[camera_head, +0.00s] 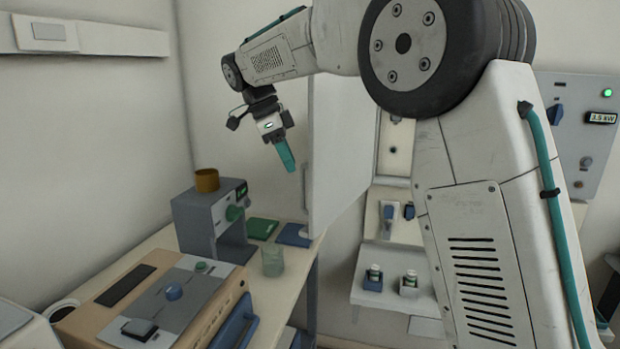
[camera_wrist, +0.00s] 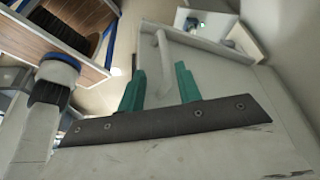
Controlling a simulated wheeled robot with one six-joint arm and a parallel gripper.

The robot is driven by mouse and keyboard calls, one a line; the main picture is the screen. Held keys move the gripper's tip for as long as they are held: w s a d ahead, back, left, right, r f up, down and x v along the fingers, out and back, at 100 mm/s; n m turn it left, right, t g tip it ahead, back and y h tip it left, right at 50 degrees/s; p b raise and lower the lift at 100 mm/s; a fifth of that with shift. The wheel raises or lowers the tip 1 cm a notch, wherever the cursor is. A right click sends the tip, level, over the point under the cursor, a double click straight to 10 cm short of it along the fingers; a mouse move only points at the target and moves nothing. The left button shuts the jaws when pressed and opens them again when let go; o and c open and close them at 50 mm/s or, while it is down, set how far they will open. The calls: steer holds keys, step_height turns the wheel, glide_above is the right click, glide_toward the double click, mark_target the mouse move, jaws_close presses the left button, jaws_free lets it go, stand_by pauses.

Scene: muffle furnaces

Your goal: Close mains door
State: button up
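The mains door (camera_head: 340,150) is a tall pale panel standing open, edge outwards, in the middle of the head view. A slim pale handle (camera_head: 305,187) is on its left face. My gripper (camera_head: 287,158) hangs just left of the door, with its teal fingers pointing down and slightly right. In the wrist view, the fingers (camera_wrist: 159,70) are apart with nothing clamped. The pale bar handle (camera_wrist: 162,52) appears between and beyond them on the door's face (camera_wrist: 207,45). I cannot tell how far the fingertips are from it. My arm hides part of the wall behind the door.
Below the gripper is a bench with a grey machine (camera_head: 205,222) topped by a brown cup (camera_head: 207,180), a glass beaker (camera_head: 272,261) and a tan device (camera_head: 160,305). A wall shelf (camera_head: 392,298) holds small jars. A control panel (camera_head: 580,130) is at right.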

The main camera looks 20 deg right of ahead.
mark_target(303, 205)
steer(key=x, duration=0.8)
steer(key=shift+w+d+r, duration=0.1)
steer(key=shift+w+d, duration=0.2)
jaws_close()
